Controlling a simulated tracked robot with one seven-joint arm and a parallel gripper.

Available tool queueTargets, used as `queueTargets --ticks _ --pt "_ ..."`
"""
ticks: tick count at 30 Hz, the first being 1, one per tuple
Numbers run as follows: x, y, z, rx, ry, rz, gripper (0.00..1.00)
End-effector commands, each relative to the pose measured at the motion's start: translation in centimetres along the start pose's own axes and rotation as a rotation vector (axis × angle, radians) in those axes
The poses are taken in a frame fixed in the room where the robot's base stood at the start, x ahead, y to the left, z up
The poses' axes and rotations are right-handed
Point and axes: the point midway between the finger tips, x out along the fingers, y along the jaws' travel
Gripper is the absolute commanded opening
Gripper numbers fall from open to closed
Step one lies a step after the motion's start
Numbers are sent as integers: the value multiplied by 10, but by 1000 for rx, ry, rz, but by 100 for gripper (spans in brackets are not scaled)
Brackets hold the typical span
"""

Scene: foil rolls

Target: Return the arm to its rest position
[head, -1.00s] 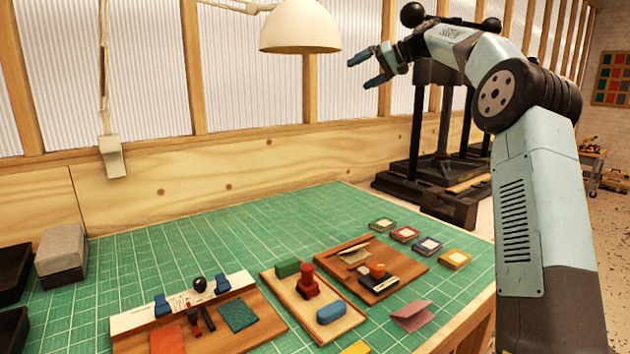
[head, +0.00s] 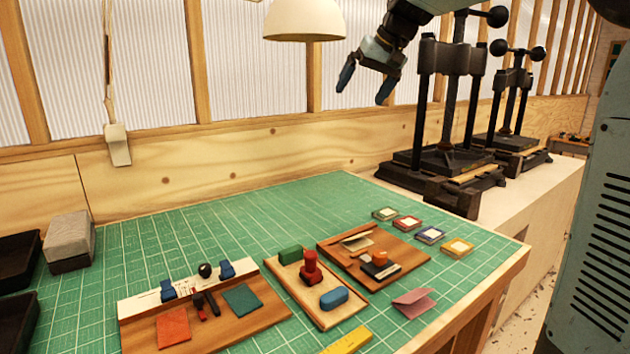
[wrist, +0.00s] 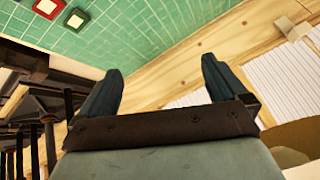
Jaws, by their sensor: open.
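My gripper (head: 365,84) is in the upper right of the head view, high above the back of the bench. Its two blue fingers are spread apart with nothing between them, pointing down and to the left. In the wrist view my gripper (wrist: 160,92) shows both fingers apart and empty, with the wood wall panel and part of the green mat beyond. My arm rises at the right edge of the head view, and part of it is cut off by the top of the picture.
Black presses (head: 455,150) stand behind and right of my gripper. A lamp shade (head: 305,20) hangs to its left. The green mat (head: 190,240) holds wooden trays, a red stamp (head: 310,268), a blue block (head: 334,298) and small coloured pads (head: 430,234).

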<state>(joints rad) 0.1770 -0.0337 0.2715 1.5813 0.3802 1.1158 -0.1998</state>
Motion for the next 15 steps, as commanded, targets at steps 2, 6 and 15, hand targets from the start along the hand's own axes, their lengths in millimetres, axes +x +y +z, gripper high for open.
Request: queueTargets --ticks 2,6,15 --pt "-7 2 29 8 -4 45 99" --pt "-16 9 79 24 -10 117 99" --pt "-29 34 192 62 -13 246 99"
